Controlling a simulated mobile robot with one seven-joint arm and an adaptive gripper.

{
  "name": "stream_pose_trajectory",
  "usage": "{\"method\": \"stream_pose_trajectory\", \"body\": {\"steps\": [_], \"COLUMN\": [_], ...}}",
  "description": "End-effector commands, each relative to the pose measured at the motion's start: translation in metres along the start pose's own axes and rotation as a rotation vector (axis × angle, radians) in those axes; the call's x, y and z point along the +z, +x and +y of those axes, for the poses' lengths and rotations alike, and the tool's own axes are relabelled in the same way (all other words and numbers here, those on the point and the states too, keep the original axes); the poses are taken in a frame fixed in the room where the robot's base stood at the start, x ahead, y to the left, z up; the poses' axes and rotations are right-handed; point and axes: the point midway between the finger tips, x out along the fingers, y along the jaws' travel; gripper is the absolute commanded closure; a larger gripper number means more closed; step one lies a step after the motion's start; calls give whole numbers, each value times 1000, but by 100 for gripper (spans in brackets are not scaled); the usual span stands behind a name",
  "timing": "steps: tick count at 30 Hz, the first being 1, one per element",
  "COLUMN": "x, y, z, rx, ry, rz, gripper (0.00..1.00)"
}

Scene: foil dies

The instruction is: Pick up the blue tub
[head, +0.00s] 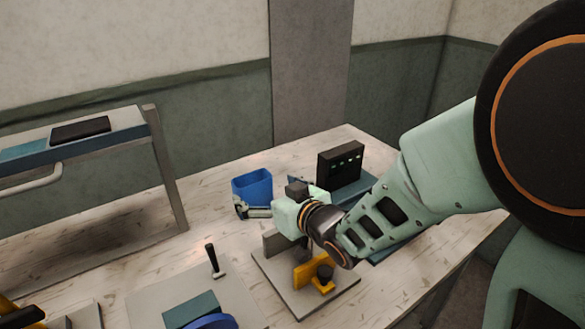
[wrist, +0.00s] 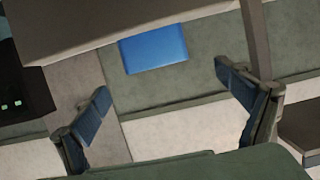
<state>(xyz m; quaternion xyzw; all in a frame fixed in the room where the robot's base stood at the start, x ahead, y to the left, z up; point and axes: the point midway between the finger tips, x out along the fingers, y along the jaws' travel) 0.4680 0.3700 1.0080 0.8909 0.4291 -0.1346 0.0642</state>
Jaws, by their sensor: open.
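The blue tub (head: 253,184) stands upright on the wooden table, left of the black box in the head view. In the wrist view the tub (wrist: 153,50) shows as a blue block between the two finger lines, beyond the tips; this view is upside down. My gripper (head: 245,209) is open, with its fingers just in front of the tub's lower part and partly covering it. In the wrist view my gripper (wrist: 161,82) has spread fingers with nothing between them. I cannot tell whether a finger touches the tub.
A black box with small lights (head: 340,163) stands right of the tub. A plate with yellow and grey blocks (head: 299,305) lies below my wrist. A plate with a black lever (head: 150,303) lies at the front left. A raised shelf (head: 130,133) stands left. Table behind the tub is clear.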

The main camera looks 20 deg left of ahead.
Motion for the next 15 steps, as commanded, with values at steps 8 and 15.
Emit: {"method": "stream_pose_trajectory", "body": {"steps": [8, 15], "x": [0, 5], "y": [22, 46], "z": [1, 4], "rx": [2, 0], "ry": [0, -1], "rz": [-1, -2], "gripper": [7, 7]}}
